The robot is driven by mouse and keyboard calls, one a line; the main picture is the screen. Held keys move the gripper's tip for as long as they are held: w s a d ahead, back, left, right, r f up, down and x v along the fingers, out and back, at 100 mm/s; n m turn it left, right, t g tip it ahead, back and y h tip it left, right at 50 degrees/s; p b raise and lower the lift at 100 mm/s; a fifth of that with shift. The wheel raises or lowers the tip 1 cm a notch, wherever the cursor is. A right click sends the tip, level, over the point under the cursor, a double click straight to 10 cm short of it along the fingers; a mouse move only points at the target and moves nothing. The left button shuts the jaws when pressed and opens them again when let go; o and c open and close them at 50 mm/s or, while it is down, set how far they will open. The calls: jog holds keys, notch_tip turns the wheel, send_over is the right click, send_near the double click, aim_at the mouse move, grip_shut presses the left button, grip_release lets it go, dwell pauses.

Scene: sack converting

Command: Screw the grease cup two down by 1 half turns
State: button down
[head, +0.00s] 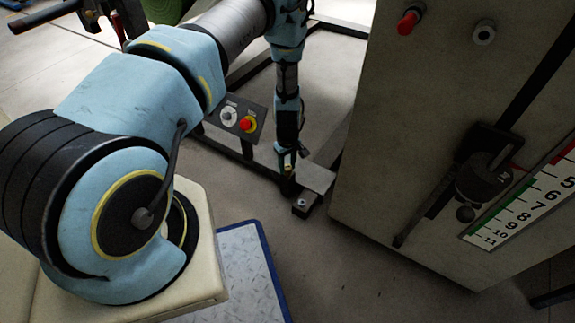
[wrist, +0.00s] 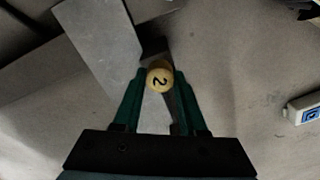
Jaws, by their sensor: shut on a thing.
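Grease cup two (wrist: 159,78) is a small yellowish round cap marked with a black 2, in the upper middle of the wrist view. My gripper (wrist: 160,82) has its two green fingers on either side of the cup, shut on it. In the head view my gripper (head: 287,168) points down at the low metal bracket beside the machine. There the cup (head: 288,168) shows only as a small yellowish spot between the fingers. How far the cup is screwed in cannot be seen.
A grey plate (wrist: 98,45) lies close beside the cup. A control box (head: 238,118) with a red button stands on the frame left of my gripper. The large machine panel (head: 400,130) with a numbered scale (head: 520,205) rises on the right. A blue-edged platform (head: 235,270) is in front.

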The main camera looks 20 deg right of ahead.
aim_at(287, 167)
dwell(0.3)
jog(key=shift+c, duration=2.2)
grip_release()
notch_tip(287, 167, up, 11)
jog(key=p, duration=0.2)
jog(key=shift+p, duration=0.4)
